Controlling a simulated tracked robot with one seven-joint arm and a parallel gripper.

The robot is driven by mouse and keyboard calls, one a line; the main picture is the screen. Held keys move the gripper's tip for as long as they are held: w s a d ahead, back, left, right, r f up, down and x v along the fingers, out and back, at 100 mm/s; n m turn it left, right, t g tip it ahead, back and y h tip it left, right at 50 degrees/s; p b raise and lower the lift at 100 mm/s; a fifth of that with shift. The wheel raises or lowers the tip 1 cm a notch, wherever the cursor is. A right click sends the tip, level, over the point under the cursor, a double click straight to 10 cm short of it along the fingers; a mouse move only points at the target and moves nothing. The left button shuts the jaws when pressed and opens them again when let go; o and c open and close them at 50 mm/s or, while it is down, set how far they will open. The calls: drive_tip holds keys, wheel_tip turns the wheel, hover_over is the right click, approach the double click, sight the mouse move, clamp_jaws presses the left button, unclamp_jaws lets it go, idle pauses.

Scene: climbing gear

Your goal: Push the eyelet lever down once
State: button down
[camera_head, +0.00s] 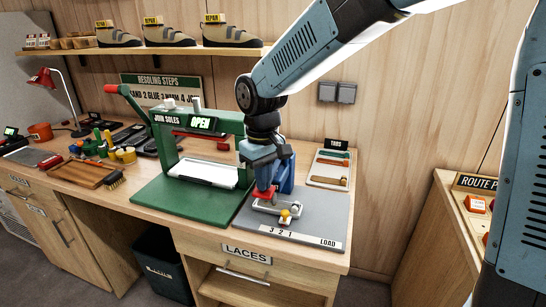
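A grey plate (318,218) marked "3 2 1" and "LOAD" lies on the bench, right of the green machine. A small blue press (288,178) stands at its back left. A red part (265,194), possibly the eyelet lever's handle, shows just below my gripper (264,184). My gripper points down in front of the press and hides much of it. I cannot tell whether the fingers touch or hold the red part, nor whether they are open. A pale holder (275,208) with a yellow ball and a whitish ball lies in front of it.
The green "JOIN SOLES" machine (170,200), its display reading "OPEN", stands close on the left, with a red-tipped lever. A tabs tray (328,180) lies behind on the right. A red-buttoned panel (476,204) stands farther right. The grey plate's right side is clear.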

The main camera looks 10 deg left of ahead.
wheel_tip(320, 180, up, 13)
idle(1.5)
drive_tip(key=s+d+r+m+t, duration=0.1)
drive_tip(key=s+d+m+t, duration=0.2)
drive_tip(key=d, duration=1.1)
drive_tip(key=s+d+r+m+t, duration=0.1)
drive_tip(key=s+d+m, duration=0.25)
drive_tip(key=d, duration=0.95)
drive_tip(key=s+d+f+m+t, duration=0.1)
drive_tip(key=s+d+f+m, duration=0.2)
drive_tip(key=s+d, duration=0.2)
drive_tip(key=d, duration=0.2)
drive_tip(key=shift+d+f+m+t, duration=0.2)
drive_tip(key=shift+d+m+t, duration=0.1)
drive_tip(key=shift+m, duration=0.05)
